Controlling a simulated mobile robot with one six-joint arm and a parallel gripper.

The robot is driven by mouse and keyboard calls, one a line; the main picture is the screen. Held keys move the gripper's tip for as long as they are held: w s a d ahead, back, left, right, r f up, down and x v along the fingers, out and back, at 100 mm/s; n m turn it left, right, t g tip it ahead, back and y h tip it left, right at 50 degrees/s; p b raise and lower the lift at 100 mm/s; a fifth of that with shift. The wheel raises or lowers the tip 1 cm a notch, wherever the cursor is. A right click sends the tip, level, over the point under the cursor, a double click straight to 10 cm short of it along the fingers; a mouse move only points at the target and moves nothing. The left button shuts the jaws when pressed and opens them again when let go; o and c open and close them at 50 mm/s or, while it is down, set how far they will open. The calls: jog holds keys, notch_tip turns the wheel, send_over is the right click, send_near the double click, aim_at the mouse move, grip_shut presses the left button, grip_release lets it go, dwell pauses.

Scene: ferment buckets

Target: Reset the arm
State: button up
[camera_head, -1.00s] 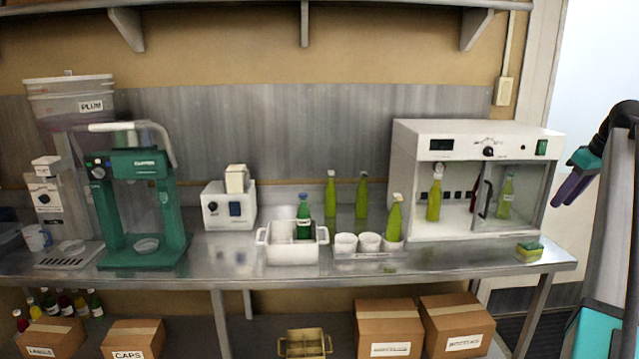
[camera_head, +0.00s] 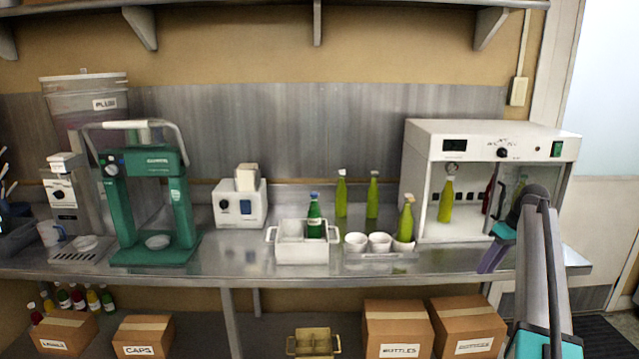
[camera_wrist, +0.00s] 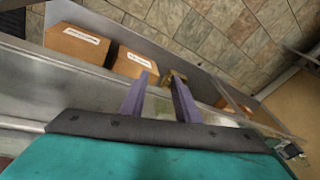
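My gripper (camera_wrist: 161,95) shows in the wrist view with its two purple fingers apart and nothing between them. In the head view my gripper (camera_head: 491,258) hangs in front of the white cabinet at the right end of the bench, partly covering its window. The fingers point down and to the left there. My arm rises from the lower right. The steel bench (camera_head: 300,262) lies behind it.
The white cabinet (camera_head: 440,155) holds green bottles. A white caddy (camera_head: 292,255) with a green bottle (camera_head: 314,218) stands mid-bench beside white cups (camera_head: 380,243). A green press (camera_head: 150,210) stands left. Cardboard boxes (camera_head: 398,330) sit below the bench.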

jog(key=s+a+f+n+g, duration=0.1)
jog(key=s+a+f, duration=0.1)
jog(key=a+f, duration=0.75)
jog(key=s+a+f+g, duration=0.25)
jog(key=a+f, duration=0.35)
jog(key=f, duration=0.6)
jog(key=s+a+f+g, duration=0.1)
jog(key=s+a+f, duration=0.5)
jog(key=f, duration=0.2)
jog(key=s+a+f+g, duration=0.1)
jog(key=s+a+f, duration=0.5)
jog(key=f, duration=0.3)
jog(key=s+a+f+g, duration=0.1)
jog(key=s+a+f, duration=0.25)
jog(key=s, duration=0.25)
jog(key=s+a+f+h, duration=0.1)
jog(key=s+a+f, duration=0.1)
jog(key=s+f, duration=0.3)
jog(key=s+a+f+g, duration=0.1)
jog(key=s+a+f, duration=0.2)
jog(key=s, duration=0.4)
jog(key=s+f+m+h, duration=0.2)
jog(key=s+m, duration=0.3)
jog(key=s, duration=1.1)
jog(key=shift+s+d+f+t, duration=0.3)
jog(key=shift+s+f+t, duration=0.05)
jog(key=shift+f, duration=0.25)
